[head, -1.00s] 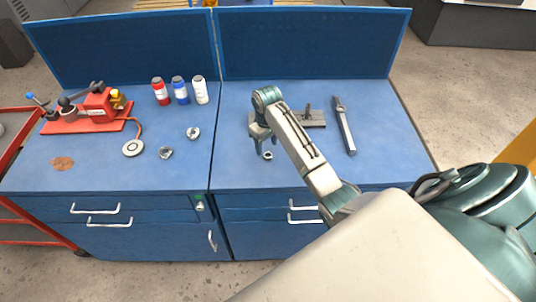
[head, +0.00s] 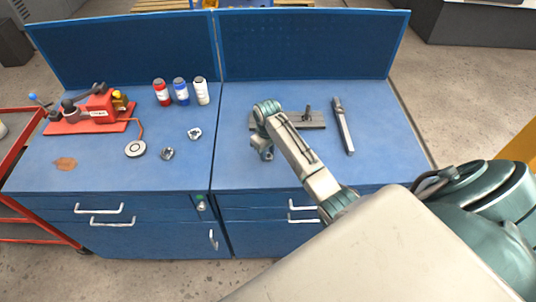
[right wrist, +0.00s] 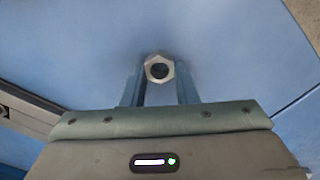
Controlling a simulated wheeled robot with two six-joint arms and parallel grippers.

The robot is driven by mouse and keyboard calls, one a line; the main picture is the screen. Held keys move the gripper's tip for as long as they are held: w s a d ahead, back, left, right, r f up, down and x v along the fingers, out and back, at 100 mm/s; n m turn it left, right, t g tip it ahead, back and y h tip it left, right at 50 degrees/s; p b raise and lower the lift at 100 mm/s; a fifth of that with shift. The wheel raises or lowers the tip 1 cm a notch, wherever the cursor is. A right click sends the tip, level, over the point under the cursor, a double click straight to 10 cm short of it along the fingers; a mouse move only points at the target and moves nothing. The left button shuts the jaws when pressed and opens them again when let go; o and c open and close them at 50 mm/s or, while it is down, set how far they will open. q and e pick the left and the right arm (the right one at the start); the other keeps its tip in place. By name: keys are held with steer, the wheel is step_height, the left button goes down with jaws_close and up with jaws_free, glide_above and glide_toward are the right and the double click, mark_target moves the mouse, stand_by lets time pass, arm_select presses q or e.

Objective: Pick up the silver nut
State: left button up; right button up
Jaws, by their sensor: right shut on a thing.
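The silver nut (right wrist: 159,68) is a hexagonal ring with a dark hole. In the right wrist view it sits between the two fingertips of my right gripper (right wrist: 160,85), which is shut on it. In the head view my right gripper (head: 265,153) is low over the right part of the blue bench, and the nut is mostly hidden at its fingers. I cannot tell whether the nut still touches the bench. My left gripper is not in view.
The blue bench (head: 385,155) is clear around the gripper. Behind it lie a grey flat fixture (head: 315,120) and a long metal bar tool (head: 344,126). Two small silver parts (head: 195,133) (head: 167,153), three bottles (head: 180,91) and a red device (head: 97,107) are on the left.

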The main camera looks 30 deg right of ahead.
steer(key=shift+r, duration=0.15)
steer(key=shift+r+b, duration=0.7)
steer(key=shift+b, duration=0.05)
steer(key=shift+w+r+b, duration=0.1)
steer(key=shift+r+b, duration=0.45)
steer(key=shift+r, duration=0.1)
steer(key=s+a, duration=0.1)
steer(key=s, duration=0.1)
steer(key=s+a+b, duration=0.1)
steer(key=s, duration=0.1)
steer(key=s+a+b, duration=0.1)
steer(key=s, duration=0.2)
steer(key=shift+a+r, duration=0.1)
steer(key=shift+r, duration=0.3)
steer(key=s+a+r+p, duration=0.1)
steer(key=s+a+p, duration=0.2)
steer(key=s, duration=0.4)
steer(key=shift+s+a+r, duration=0.15)
steer(key=shift+s+a, duration=0.2)
